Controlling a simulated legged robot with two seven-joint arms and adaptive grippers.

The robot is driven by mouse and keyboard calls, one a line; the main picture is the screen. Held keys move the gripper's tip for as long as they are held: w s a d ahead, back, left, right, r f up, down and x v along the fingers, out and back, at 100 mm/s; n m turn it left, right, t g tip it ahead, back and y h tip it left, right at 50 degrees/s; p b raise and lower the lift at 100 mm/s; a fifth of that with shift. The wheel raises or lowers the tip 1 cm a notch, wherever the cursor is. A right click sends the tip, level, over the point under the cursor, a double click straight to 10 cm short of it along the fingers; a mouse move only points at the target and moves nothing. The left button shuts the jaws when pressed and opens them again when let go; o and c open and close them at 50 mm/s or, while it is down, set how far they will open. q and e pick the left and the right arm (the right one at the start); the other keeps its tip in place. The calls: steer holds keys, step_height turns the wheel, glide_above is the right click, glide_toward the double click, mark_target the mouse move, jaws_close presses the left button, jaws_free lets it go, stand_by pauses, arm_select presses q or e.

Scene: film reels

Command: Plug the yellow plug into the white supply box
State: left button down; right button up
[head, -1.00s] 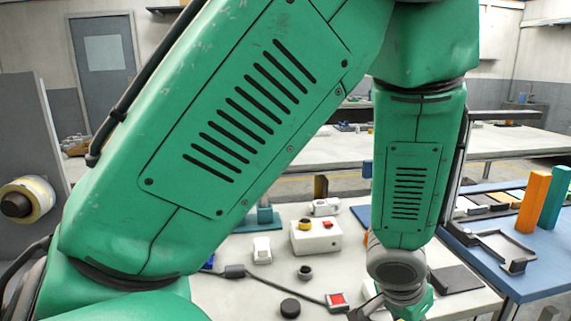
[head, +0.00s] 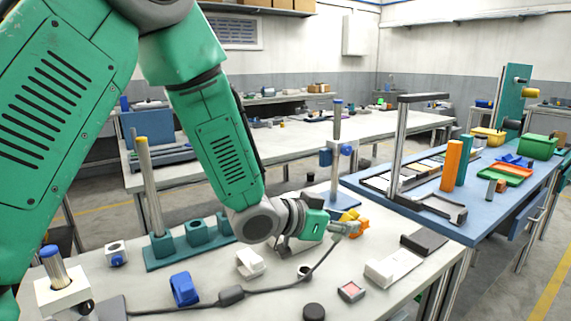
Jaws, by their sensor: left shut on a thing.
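My left gripper (head: 340,228) is right of the picture's middle, above the white table, and is shut. A yellow-orange piece (head: 358,228) shows at its fingertips and looks like the yellow plug. A dark cable (head: 285,287) rises from the table to the gripper. The fingers hide part of the plug. A low white box (head: 393,268) with a grey patch lies on the table to the right of and nearer than the gripper, apart from it. I cannot tell whether it is the supply box. My right gripper is out of view.
A teal base with a post (head: 152,185) stands behind. A blue table (head: 485,222) with an orange block (head: 452,166) is right.

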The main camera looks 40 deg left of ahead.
arm_select(q)
steer(key=w+a+r+n+t+h+b, duration=0.1)
steer(key=a+r+t, duration=0.35)
steer(key=a, duration=0.35)
steer(key=w+a+r+t+h+b, duration=0.15)
steer(key=a+r+t, duration=0.3)
steer(key=a, duration=0.45)
steer(key=shift+y, duration=0.25)
step_height(320, 180, down, 9)
steer(key=b, duration=0.6)
steer(key=shift+w, duration=0.15)
steer(key=shift+a+f+b, duration=0.15)
steer(key=shift+f+b, duration=0.15)
steer(key=shift+b, duration=0.15)
steer(key=shift+a+f+n, duration=0.1)
steer(key=shift+a+n, duration=0.2)
steer(key=shift+a, duration=0.05)
steer(key=shift+d, duration=0.2)
steer(key=shift+d+f+b, duration=0.25)
steer(key=shift+f+b, duration=0.4)
steer(key=shift+f, duration=0.15)
steer(key=shift+a+r, duration=0.1)
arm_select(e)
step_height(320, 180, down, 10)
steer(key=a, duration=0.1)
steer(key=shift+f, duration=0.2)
